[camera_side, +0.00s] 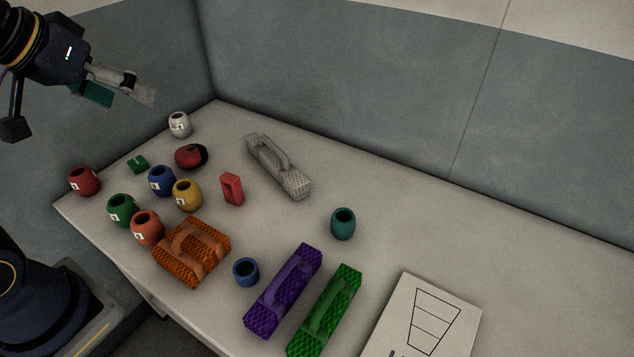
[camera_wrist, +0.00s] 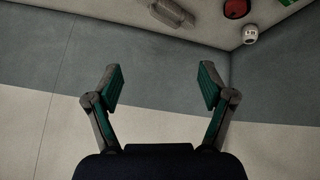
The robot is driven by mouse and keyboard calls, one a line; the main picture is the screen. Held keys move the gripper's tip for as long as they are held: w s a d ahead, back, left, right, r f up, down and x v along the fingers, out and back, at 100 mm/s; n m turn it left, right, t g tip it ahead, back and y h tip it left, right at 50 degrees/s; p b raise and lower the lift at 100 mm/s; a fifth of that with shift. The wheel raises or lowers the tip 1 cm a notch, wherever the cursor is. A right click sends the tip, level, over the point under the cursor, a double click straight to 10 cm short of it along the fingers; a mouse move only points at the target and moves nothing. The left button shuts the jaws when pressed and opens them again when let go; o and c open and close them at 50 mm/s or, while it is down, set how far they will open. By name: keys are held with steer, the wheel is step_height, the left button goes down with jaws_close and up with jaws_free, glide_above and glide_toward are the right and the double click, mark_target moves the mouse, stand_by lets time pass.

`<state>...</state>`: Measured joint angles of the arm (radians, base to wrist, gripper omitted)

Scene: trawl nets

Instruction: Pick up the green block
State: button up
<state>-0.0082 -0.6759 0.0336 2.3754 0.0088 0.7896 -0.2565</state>
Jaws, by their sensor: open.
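A small green block (camera_side: 138,164) with a white mark on top lies on the table's left part, between a red pot and a dark red pot. A green patch at the top right edge of the wrist view (camera_wrist: 287,2) looks like the same block, mostly cut off. My gripper (camera_side: 122,92) is in the air at the upper left, well above the table and apart from the block. In the wrist view my gripper (camera_wrist: 160,82) has its two fingers wide apart with nothing between them; the wall is behind them.
A grey net piece (camera_side: 278,166), an orange one (camera_side: 191,252), a purple one (camera_side: 283,290) and a green one (camera_side: 325,311) lie farther right.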

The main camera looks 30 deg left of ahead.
steer(key=w+a+r+n+y, duration=0.1)
steer(key=w+a+n, duration=0.4)
steer(key=w+a, duration=0.4)
steer(key=n+g+y, duration=0.3)
steer(key=n+g, duration=0.4)
glide_above(137, 161)
steer(key=d, duration=0.3)
steer(key=f, duration=2.3)
steer(key=s+f, duration=0.1)
steer(key=f, duration=1.1)
steer(key=shift+a+f, duration=0.2)
steer(key=shift+w+x, duration=0.15)
steer(key=shift+x, duration=1.45)
steer(key=shift+w+x, duration=0.15)
steer(key=shift+x, duration=1.45)
steer(key=shift+r, duration=0.1)
steer(key=shift+c, duration=0.3)
